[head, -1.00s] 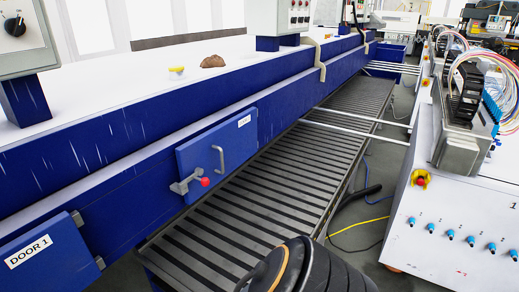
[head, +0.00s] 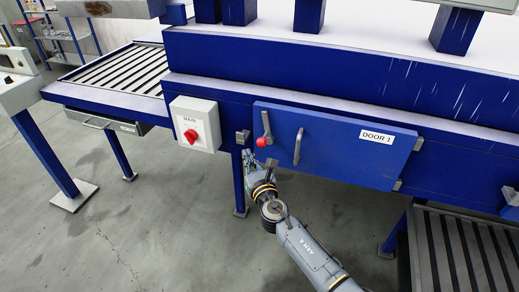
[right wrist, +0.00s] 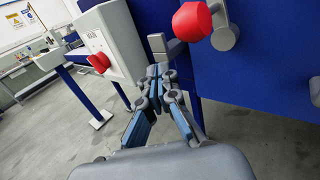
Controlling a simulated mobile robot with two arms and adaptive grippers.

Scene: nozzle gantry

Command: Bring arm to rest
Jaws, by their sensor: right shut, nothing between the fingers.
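My right gripper (head: 250,160) is at the end of my right arm, which reaches up from the lower right in the head view. Its fingers are together and empty, just below and left of the red knob (head: 262,141) on the latch lever of DOOR 1 (head: 350,155). In the right wrist view the closed fingers (right wrist: 158,72) point forward, and the red knob (right wrist: 192,22) is just above and right of them. I cannot tell whether they touch the lever. DOOR 1 is a blue panel lying along the machine front. My left gripper is not in view.
A grey MAIN switch box (head: 195,124) with a red dial is left of the door. It also shows in the right wrist view (right wrist: 118,45). A slatted conveyor (head: 115,75) stands at back left, another (head: 460,255) at lower right. The floor at lower left is clear.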

